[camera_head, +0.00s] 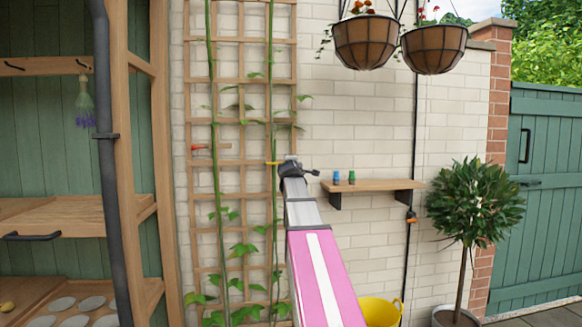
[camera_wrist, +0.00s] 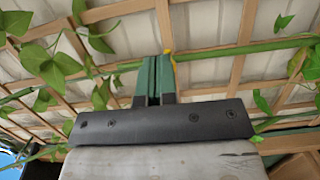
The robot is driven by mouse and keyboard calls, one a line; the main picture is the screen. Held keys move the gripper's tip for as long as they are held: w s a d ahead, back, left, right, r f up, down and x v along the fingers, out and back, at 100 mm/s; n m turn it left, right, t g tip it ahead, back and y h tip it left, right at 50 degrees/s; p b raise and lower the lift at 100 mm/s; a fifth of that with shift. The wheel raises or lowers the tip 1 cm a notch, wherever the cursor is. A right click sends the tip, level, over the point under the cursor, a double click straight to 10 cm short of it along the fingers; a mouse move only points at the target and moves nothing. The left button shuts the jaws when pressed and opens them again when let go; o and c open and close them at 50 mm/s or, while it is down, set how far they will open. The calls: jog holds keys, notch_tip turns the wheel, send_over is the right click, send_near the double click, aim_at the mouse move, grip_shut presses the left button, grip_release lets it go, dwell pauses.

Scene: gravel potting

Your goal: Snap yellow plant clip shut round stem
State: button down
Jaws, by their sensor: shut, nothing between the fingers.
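The yellow plant clip (camera_head: 272,163) is at the right-hand green stem (camera_head: 270,110) on the trellis, just left of my gripper (camera_head: 285,168). In the wrist view a small part of the yellow clip (camera_wrist: 170,56) shows just beyond and right of the fingertips, at the green stem (camera_wrist: 225,52). My gripper (camera_wrist: 155,64) is shut, its two green fingers together with nothing seen between them. The fingers hide part of the stem and perhaps of the clip. I cannot tell whether the clip is open or closed round the stem.
The wooden trellis (camera_head: 240,80) stands against the pale brick wall, with a second stem (camera_head: 216,180) and a red clip (camera_head: 200,148) on its left. A shelf (camera_head: 375,186) with small blue and green items juts out to the right. Leaves (camera_wrist: 45,65) hang near my fingers.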

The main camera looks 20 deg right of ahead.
jog(key=s+d, duration=0.5)
jog(key=s, duration=0.2)
jog(key=shift+d, duration=0.2)
jog(key=shift+f, duration=0.1)
jog(key=s+a+f+m+g+y, duration=0.15)
jog(key=a+f, duration=0.25)
jog(key=f, duration=0.7)
jog(key=s+a+f+m+g+y, duration=0.1)
jog(key=a+f+m+g, duration=0.3)
jog(key=f, duration=0.7)
jog(key=s+a+f+m+g+y, duration=0.15)
jog(key=a+f, duration=0.35)
jog(key=f, duration=0.6)
jog(key=s+a+f+m+g+y, duration=0.1)
jog(key=s+a+f+m+g, duration=0.1)
jog(key=s+a+f, duration=0.3)
jog(key=s+a+f+m+g+y, duration=0.1)
jog(key=s+a+f+g, duration=0.3)
jog(key=s+f, duration=0.4)
jog(key=s+a+f+m+g+y, duration=0.1)
jog(key=s+a+f+m+g, duration=0.2)
jog(key=f, duration=1.1)
jog(key=s+a, duration=0.3)
jog(key=s, duration=0.1)
jog(key=shift+s+a+g, duration=0.2)
jog(key=shift+s+g, duration=0.1)
jog(key=shift+s, duration=0.05)
